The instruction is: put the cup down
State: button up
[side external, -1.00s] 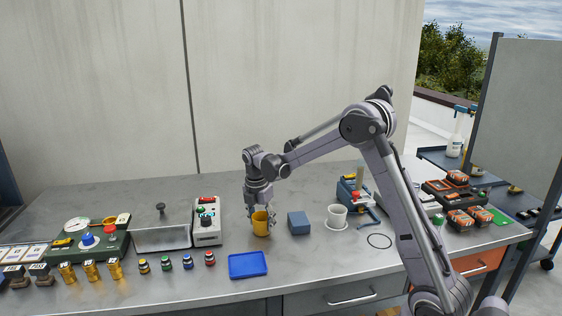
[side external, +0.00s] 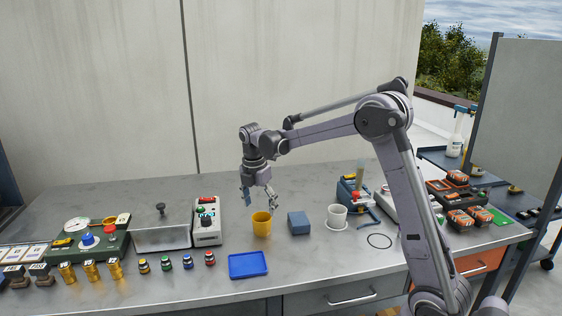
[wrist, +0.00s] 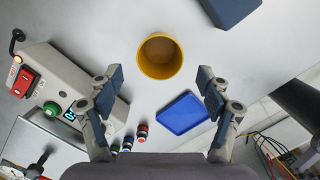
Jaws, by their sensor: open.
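A yellow cup (side external: 261,224) stands upright on the grey bench, left of a blue-grey block. In the wrist view the yellow cup (wrist: 160,56) lies ahead of and between my fingers, with its open top facing the camera and its inside empty. My gripper (side external: 259,198) is open and empty above the cup, apart from it. In the wrist view my gripper (wrist: 160,84) has its two fingers spread wide with nothing between them. A white cup (side external: 337,216) stands on a white saucer (side external: 337,228) to the right of the block.
The blue-grey block (side external: 299,223) is close to the yellow cup's right. A blue tray (side external: 248,265) lies in front.

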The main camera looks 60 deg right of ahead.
notch_tip(320, 180, up, 6)
jog(key=f, duration=0.1)
jog(key=s+a+r+m+t, duration=0.3)
jog(key=s+a+r+m, duration=0.1)
jog(key=s+a+m, duration=0.5)
jog(key=s+a+f+m+t+y, duration=0.1)
jog(key=s+a+f+m+t, duration=0.3)
jog(key=s+a+m, duration=0.4)
jog(key=shift+s+a+f+m, duration=0.25)
jog(key=shift+s+m, duration=0.25)
jog(key=shift+s, duration=0.7)
